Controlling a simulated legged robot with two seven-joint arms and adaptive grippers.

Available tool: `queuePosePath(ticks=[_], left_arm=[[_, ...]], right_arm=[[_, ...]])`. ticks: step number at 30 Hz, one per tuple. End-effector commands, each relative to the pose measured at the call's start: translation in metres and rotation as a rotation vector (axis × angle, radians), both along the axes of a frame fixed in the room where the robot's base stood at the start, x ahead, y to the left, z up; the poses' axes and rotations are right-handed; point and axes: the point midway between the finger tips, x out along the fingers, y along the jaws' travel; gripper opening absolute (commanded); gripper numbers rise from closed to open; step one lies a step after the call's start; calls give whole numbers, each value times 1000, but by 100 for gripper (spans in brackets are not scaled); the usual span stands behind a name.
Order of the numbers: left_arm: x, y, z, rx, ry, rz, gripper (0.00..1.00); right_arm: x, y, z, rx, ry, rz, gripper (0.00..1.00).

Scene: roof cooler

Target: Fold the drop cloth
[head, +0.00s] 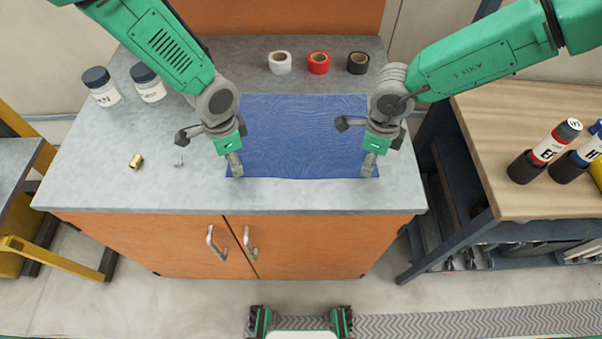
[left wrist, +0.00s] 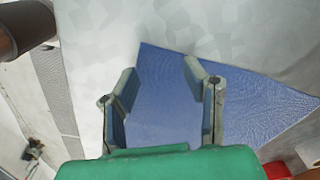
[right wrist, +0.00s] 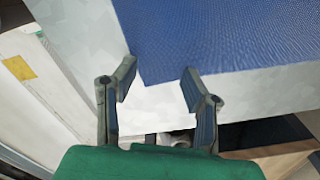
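The blue drop cloth (head: 300,130) lies flat and spread out on the grey cabinet top (head: 300,197). My left gripper (head: 236,166) is at its front left corner, and my right gripper (head: 369,168) is at its front right corner. In the left wrist view, the left gripper (left wrist: 160,78) is open, with a corner of the cloth (left wrist: 265,110) showing between and beyond its fingers. In the right wrist view, the right gripper (right wrist: 158,80) is open around another corner of the cloth (right wrist: 230,35). I cannot tell whether the fingers touch the cloth.
White (head: 280,63), red (head: 319,63) and black (head: 358,63) tape rolls stand behind the cloth. Two jars (head: 101,87) (head: 148,83) stand at the back left. A brass fitting (head: 136,161) and a small metal piece (head: 179,159) lie left. A wooden bench (head: 520,110) holds marker-like bottles (head: 545,151).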

Motion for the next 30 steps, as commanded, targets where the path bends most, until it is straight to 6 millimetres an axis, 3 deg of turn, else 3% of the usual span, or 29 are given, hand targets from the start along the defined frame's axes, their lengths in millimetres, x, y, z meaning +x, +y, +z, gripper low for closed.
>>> queuePosePath(ticks=[6,21,28,30], left_arm=[[-1,1,-11,0,-1,0,40],[-1,1,-13,-1,0,0,40],[-1,1,-16,0,2,0,0],[-1,1,-17,0,4,0,0]], right_arm=[[-1,1,-11,-2,-1,0,40],[-1,1,-13,-2,0,1,40],[-1,1,-17,-3,1,1,0],[-1,1,-17,-3,1,1,0]])
